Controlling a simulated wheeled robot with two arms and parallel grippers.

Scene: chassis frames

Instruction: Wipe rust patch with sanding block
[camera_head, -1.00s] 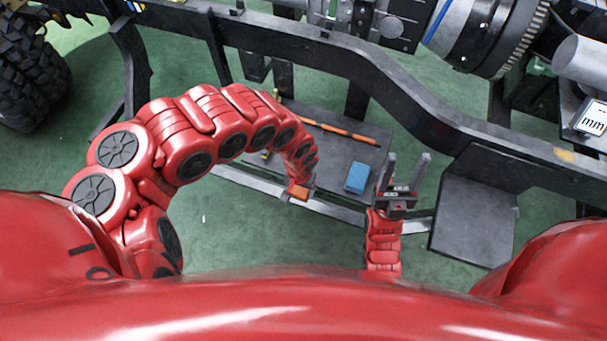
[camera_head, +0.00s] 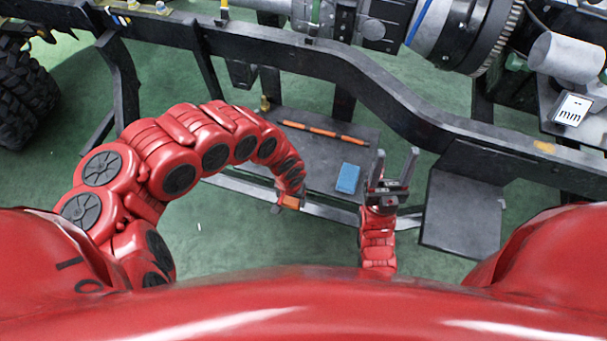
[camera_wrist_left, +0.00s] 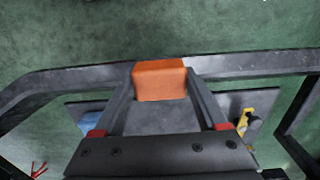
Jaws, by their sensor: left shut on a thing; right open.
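My left gripper (camera_head: 288,208) is shut on an orange block (camera_head: 291,201), which looks like the sanding block. In the left wrist view the orange block (camera_wrist_left: 160,80) sits between the two fingertips, in front of a grey bar. My right gripper (camera_head: 396,168) is open and empty, its fingers pointing up the picture. A small orange-brown rust patch (camera_head: 544,148) shows on the dark chassis rail (camera_head: 480,130) at the right. The held block is well apart from the patch. The block's lower face is hidden.
A grey shelf (camera_head: 312,165) holds a blue block (camera_head: 348,178) and an orange-and-black rod (camera_head: 323,132). A dark plate (camera_head: 461,212) hangs below the rail. A tyre (camera_head: 22,95) stands at the far left. A labelled device (camera_head: 573,110) is at the right. Green floor is open in front.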

